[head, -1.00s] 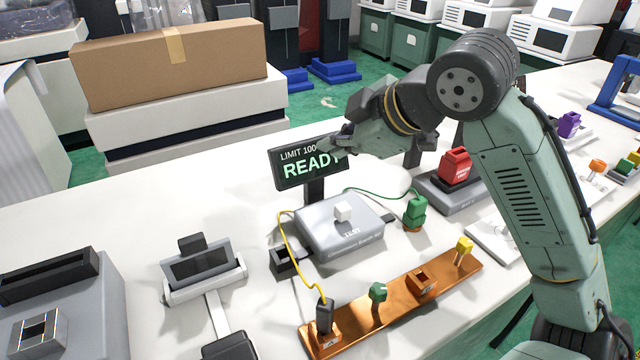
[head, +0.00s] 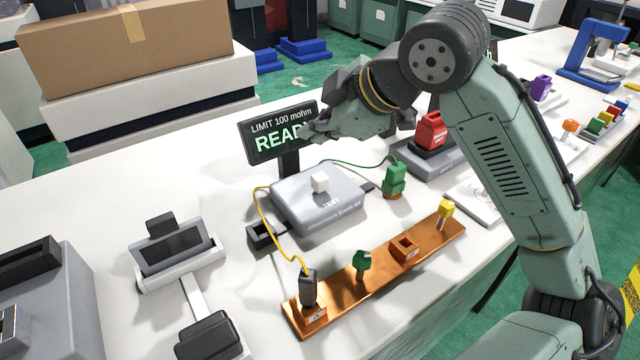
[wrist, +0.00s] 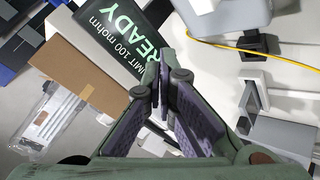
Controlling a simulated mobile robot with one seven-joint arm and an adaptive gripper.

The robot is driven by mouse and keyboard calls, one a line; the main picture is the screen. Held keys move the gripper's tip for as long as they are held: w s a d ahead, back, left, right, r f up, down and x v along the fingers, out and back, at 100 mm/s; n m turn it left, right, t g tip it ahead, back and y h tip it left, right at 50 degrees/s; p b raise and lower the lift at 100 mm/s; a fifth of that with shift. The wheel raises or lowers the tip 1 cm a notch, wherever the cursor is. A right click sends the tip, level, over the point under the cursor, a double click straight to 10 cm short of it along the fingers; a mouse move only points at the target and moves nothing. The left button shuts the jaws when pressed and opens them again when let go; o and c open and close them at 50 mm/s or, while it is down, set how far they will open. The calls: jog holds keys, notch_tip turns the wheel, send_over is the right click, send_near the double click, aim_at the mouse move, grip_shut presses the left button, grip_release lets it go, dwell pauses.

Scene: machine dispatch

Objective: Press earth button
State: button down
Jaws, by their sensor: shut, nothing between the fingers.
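The grey tester box (head: 318,205) with a white button (head: 319,183) on top sits mid-table. Its lettering includes "TEST". Its black display (head: 284,131) stands behind it and reads "LIMIT 100 mohm" and "READY", partly hidden by my gripper in the head view. My gripper (head: 318,130) is in front of the display's right side, above and behind the white button, not touching the button. In the wrist view my gripper (wrist: 160,60) is shut and empty, with the display (wrist: 112,42) at upper left.
A copper bar (head: 375,275) lies in front, holding a black clip on a yellow cable (head: 277,238), a green knob and a yellow plug. A green plug (head: 394,178) and a red block (head: 431,131) stand right. A cardboard box (head: 125,50) stands behind.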

aim_at(318, 179)
jog(key=shift+f+b, duration=1.65)
jog(key=shift+f, duration=1.05)
jog(key=shift+f, duration=0.15)
jog(key=shift+f, duration=0.3)
jog(key=shift+f+b, duration=0.55)
jog(key=shift+b, duration=0.05)
jog(key=shift+r, duration=0.15)
jog(key=shift+r+p, duration=0.8)
jog(key=shift+p, duration=0.05)
notch_tip(318, 179, up, 5)
jog(key=p, duration=0.4)
jog(key=shift+r, duration=0.1)
